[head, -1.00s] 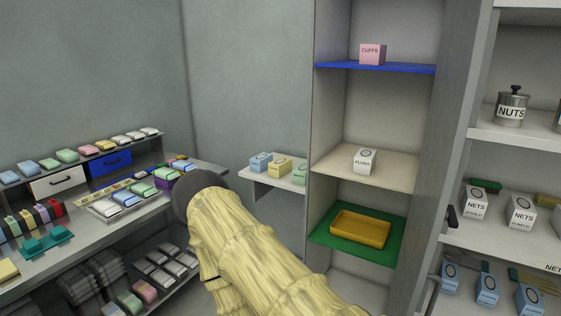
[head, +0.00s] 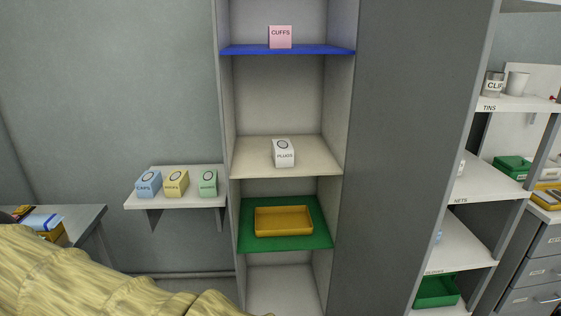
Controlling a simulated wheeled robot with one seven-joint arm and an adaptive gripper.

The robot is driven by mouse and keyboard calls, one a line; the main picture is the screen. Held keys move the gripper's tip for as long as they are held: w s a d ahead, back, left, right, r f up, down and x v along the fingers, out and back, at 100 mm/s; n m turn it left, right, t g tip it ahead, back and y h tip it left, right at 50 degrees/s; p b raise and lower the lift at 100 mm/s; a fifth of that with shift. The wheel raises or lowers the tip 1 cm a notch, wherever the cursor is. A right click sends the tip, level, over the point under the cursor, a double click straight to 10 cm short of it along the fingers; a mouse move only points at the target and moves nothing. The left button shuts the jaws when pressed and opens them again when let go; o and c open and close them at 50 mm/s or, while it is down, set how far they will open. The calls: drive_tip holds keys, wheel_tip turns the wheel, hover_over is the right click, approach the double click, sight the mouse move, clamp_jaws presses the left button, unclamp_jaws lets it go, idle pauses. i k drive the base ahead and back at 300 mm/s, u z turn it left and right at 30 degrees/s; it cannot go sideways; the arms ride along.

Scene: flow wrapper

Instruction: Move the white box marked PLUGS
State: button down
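The white box marked PLUGS (head: 284,154) stands upright on the beige middle shelf (head: 250,160) of a tall grey open cabinet, near the centre of the head view. It has a dark ring on its sloped upper face and the label below. Nothing touches it. My arm, in a yellowish cover, crosses the lower left of the view. My gripper is not in view.
Above is a blue shelf (head: 240,50) with a pink CUFFS box (head: 280,37). Below, a yellow tray (head: 283,221) sits on a green shelf (head: 321,240). A wall shelf (head: 137,199) at left holds blue, yellow and green boxes. Open racks stand at right.

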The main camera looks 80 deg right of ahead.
sight(283, 150)
drive_tip(key=z, duration=0.85)
drive_tip(key=i, duration=1)
drive_tip(key=z, duration=1.05)
